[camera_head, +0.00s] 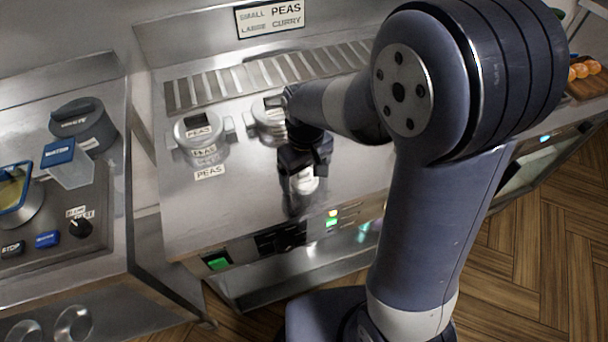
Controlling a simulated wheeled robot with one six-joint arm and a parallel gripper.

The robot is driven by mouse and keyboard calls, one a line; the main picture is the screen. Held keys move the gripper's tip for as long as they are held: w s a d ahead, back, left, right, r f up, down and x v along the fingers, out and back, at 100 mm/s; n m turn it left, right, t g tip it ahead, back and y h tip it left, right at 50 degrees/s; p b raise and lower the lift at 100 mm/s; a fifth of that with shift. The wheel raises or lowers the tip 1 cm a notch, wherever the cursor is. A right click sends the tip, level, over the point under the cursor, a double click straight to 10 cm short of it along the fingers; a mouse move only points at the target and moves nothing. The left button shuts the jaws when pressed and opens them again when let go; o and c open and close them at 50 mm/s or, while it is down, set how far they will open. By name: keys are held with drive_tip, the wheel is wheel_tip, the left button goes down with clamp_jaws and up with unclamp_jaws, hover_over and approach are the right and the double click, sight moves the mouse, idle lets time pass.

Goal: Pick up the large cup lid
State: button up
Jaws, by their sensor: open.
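My gripper (301,166) points down over the front part of the steel counter (245,195). It is open. A small pale, round-looking item (306,183) shows just under the fingers. I cannot tell if it is the large cup lid, nor if the fingers touch it, because the gripper and wrist cover much of it. A silver lidded pot (198,128) with side handles stands left of the gripper, with PEAS labels. A second silver pot (268,117) stands behind the gripper, partly hidden by my wrist.
A sign (270,17) naming peas and curry hangs on the back wall. At the left are a dark lidded pot (84,124), a clear blue-topped container (67,163) and control buttons (47,240).

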drive_tip(key=shift+c, duration=0.6)
drive_tip(key=c, duration=0.9)
drive_tip(key=shift+c, duration=0.2)
